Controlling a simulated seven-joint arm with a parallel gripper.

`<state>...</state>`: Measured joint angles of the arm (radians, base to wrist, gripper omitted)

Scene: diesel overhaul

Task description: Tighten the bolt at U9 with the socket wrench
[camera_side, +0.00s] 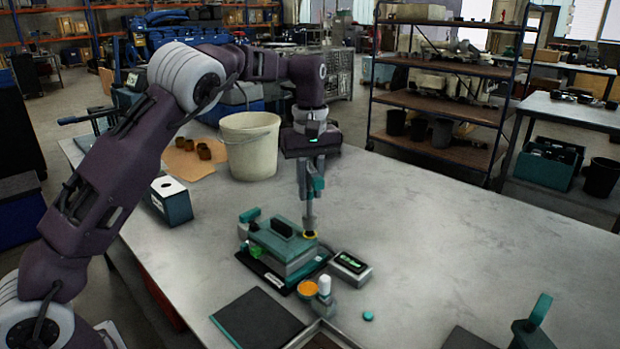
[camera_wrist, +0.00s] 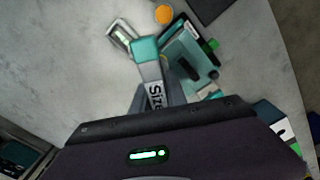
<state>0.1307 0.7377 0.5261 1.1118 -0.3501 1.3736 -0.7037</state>
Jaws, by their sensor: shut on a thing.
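My gripper (camera_side: 311,163) is shut on the socket wrench (camera_side: 310,205), a grey and teal tool that hangs nearly upright below it. In the wrist view the wrench (camera_wrist: 150,75) points away from the jaws, with part of a "Size" label showing. The wrench's lower end is at a yellow ring (camera_side: 310,235) by the back right corner of a teal and grey engine block (camera_side: 268,240). The block (camera_wrist: 185,75) also shows in the wrist view, partly behind the wrench. The bolt and any U9 mark cannot be made out. Whether the socket sits on a bolt head is hidden.
A small display box (camera_side: 350,266), an orange dish (camera_side: 308,289) and a white-capped bottle (camera_side: 324,286) stand close to the block. A black mat (camera_side: 258,320) lies in front. A bucket (camera_side: 250,150) and brown rings (camera_side: 204,151) are behind. The table's right side is largely clear.

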